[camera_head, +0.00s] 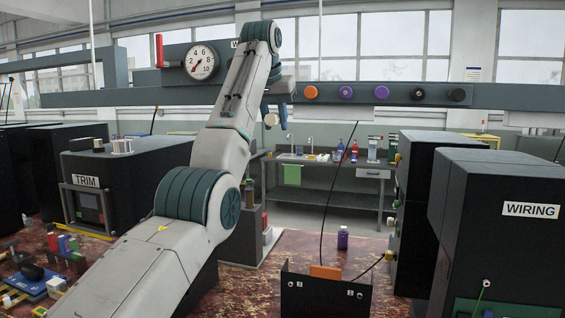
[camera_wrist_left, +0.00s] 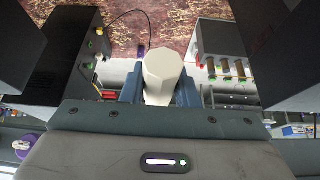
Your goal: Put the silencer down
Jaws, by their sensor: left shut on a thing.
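My left gripper (camera_head: 275,113) is raised at the end of my left arm, in the middle of the head view. It is shut on a cream, faceted thing, which I take to be the silencer (camera_wrist_left: 162,72). In the left wrist view the silencer sits between the two blue-grey fingers, its blunt end facing away from the wrist. In the head view only a small pale round part of it (camera_head: 271,120) shows below the fingers. It is held in the air, apart from any surface. My right gripper is in neither view.
A black panel (camera_head: 325,296) with an orange block stands ahead, with a purple bottle (camera_head: 342,238) behind it. Dark cabinets stand left, labelled TRIM (camera_head: 87,181), and right, labelled WIRING (camera_head: 530,209). A rail (camera_head: 420,94) with coloured knobs crosses behind. The mottled red-brown surface (camera_head: 300,245) has bare room.

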